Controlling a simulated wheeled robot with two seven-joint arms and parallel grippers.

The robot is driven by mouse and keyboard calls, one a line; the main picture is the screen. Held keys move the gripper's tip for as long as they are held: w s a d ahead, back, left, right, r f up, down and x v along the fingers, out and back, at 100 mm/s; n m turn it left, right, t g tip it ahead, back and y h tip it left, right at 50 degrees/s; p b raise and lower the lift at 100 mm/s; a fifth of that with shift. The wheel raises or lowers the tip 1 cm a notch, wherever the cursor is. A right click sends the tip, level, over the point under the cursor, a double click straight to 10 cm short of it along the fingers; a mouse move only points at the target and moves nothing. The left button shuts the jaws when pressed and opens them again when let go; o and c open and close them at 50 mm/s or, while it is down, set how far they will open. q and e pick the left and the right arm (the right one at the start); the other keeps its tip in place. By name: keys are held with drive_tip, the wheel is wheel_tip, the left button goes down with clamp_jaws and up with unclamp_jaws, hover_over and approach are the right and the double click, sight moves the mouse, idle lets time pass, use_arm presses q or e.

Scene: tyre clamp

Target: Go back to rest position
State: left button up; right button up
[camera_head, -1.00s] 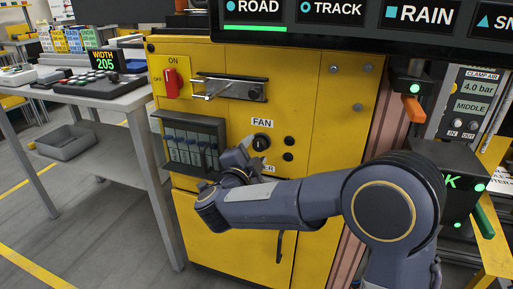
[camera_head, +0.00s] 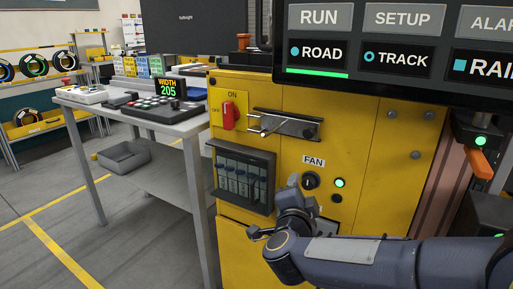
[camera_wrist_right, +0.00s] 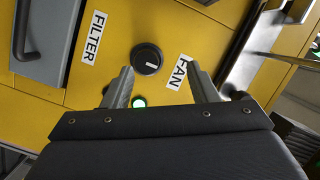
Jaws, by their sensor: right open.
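My right gripper (camera_head: 273,207) is in front of the yellow cabinet (camera_head: 385,155), just below and left of the black FAN knob (camera_head: 310,181). In the right wrist view the gripper (camera_wrist_right: 160,67) is open, with its two fingers apart and nothing between them. The knob (camera_wrist_right: 148,59) shows beyond the fingertips, near the middle of the gap; they look clear of it. A green light (camera_head: 340,183) is lit right of the knob, with a dark button (camera_head: 336,198) below it. My left gripper is not in view.
A red ON/OFF switch (camera_head: 228,116), a metal latch handle (camera_head: 285,125) and a black breaker box (camera_head: 243,178) stick out from the cabinet. A grey table (camera_head: 180,128) stands to its left. A large screen (camera_head: 400,45) hangs above. Floor at left is open.

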drive_tip(key=s+d+f+n+g+y, duration=0.25)
drive_tip(key=s+f+n+g, duration=0.2)
drive_tip(key=s, duration=0.65)
drive_tip(key=s+d+f+n+g+y, duration=0.25)
drive_tip(key=s+f+n+y, duration=0.2)
drive_tip(key=s, duration=0.55)
drive_tip(key=s+d+f+n+g+y, duration=0.2)
drive_tip(key=s+f+n+g, duration=0.25)
drive_tip(key=s, duration=0.65)
wheel_tip(320, 180, up, 31)
drive_tip(key=p, duration=3.1)
drive_tip(key=shift+w+a+n, duration=0.25)
drive_tip(key=shift+w+n, duration=0.2)
